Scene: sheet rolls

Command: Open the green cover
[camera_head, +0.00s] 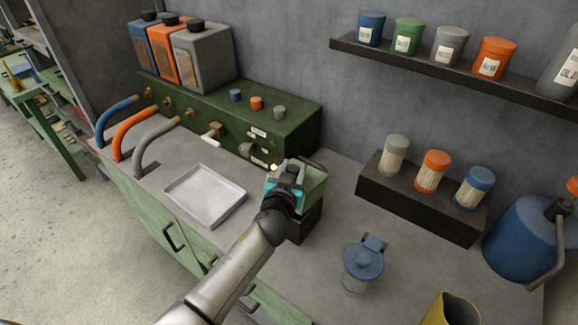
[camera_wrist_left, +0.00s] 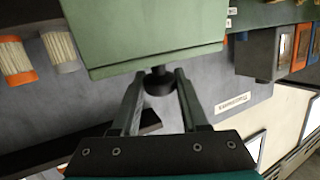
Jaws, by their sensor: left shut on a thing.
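The green cover (camera_head: 314,182) sits over a dark box (camera_head: 304,222) on the counter in the head view. It appears as a large pale green panel (camera_wrist_left: 145,30) at the top of the left wrist view. A dark round knob (camera_wrist_left: 159,82) juts from its edge. My left gripper (camera_head: 289,172) reaches the cover and hides part of it in the head view. In the left wrist view my left gripper's fingers (camera_wrist_left: 160,76) are closed around the knob. I cannot tell how far the cover is raised. My right gripper is not in view.
A metal tray (camera_head: 204,196) lies left of the box. A blue-lidded jar (camera_head: 363,264) and a yellow cup (camera_head: 453,310) stand to the right. A dark stand (camera_head: 419,208) with capped jars and a green cabinet (camera_head: 225,112) line the wall.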

